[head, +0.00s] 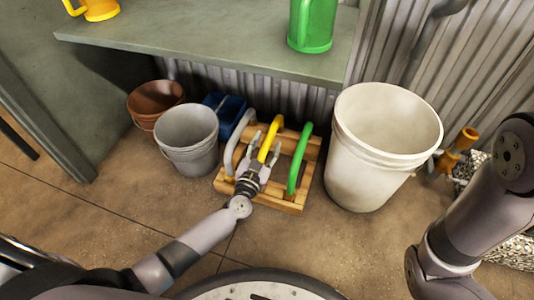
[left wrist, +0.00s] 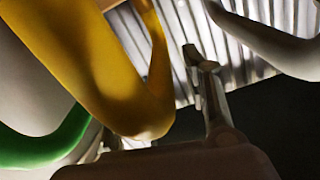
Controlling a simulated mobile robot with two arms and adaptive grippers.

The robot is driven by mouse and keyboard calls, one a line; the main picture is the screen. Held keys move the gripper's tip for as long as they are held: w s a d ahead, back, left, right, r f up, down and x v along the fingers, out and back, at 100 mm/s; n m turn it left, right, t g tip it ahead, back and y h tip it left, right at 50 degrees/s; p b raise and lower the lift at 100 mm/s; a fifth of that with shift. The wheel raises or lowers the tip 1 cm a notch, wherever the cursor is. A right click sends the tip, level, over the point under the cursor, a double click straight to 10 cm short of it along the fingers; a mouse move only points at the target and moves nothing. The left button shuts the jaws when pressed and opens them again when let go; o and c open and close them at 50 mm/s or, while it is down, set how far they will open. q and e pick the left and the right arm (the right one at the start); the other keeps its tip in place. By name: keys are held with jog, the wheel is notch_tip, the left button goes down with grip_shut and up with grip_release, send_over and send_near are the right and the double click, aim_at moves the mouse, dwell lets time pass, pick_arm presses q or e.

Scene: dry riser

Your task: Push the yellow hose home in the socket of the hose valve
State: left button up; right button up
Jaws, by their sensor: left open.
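The yellow hose (head: 268,140) is a curved piece standing in a wooden rack (head: 290,207) on the floor, between a grey hose (head: 238,136) and a green hose (head: 298,160). My left gripper (head: 264,160) is open at the yellow hose. In the left wrist view, the yellow hose (left wrist: 125,85) is large and close, with one finger to its right; the other finger cannot be made out. Whether the fingers touch the hose cannot be told. An orange-brown fitting (head: 456,152) at the right wall may be the hose valve; its socket is not clear. My right gripper is out of view.
A large white bucket (head: 365,180) stands right of the rack. A grey bucket (head: 187,140), a brown pot (head: 152,105) and a blue bin (head: 226,113) stand left and behind. A green-grey shelf (head: 210,45) with a green jug (head: 311,25) overhangs the back.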

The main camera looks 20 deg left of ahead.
pick_arm(q)
grip_shut()
dwell(0.6)
jog(key=shift+r, duration=0.1)
dwell(0.5)
